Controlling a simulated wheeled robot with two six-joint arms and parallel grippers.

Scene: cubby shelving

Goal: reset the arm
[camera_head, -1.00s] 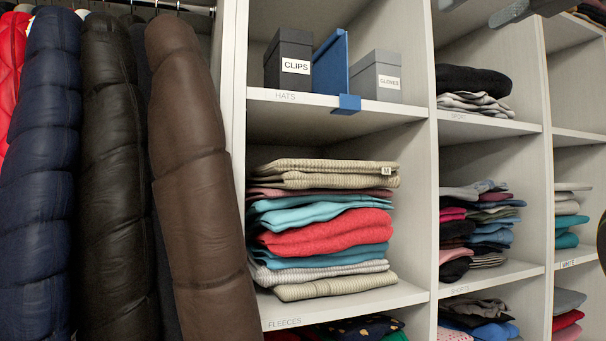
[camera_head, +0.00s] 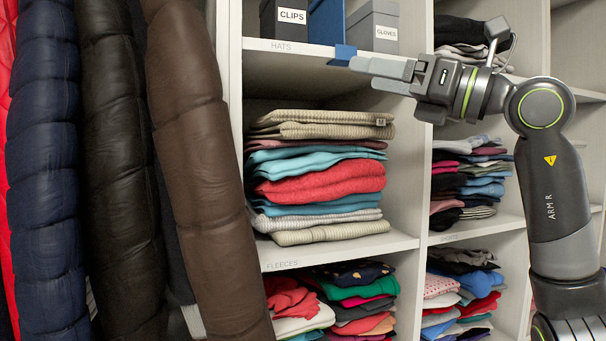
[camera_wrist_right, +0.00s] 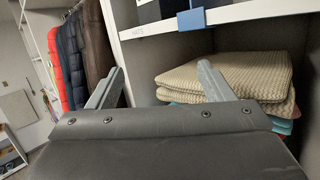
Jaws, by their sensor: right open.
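My right gripper (camera_head: 364,73) is in the upper right of the head view, its arm coming in from the right. Its two grey fingers point left, just below the front edge of the HATS shelf (camera_head: 300,48), near a blue clip (camera_head: 344,52) on that edge. In the head view I cannot tell whether a finger touches the clip. In the right wrist view the fingers (camera_wrist_right: 158,75) are spread apart with nothing between them, and the blue clip (camera_wrist_right: 191,20) is above them. My left gripper is not in view.
Folded fleeces (camera_head: 318,185) are stacked below. Hanging jackets (camera_head: 200,150) fill the left. More cubbies with folded clothes (camera_head: 468,180) are at right.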

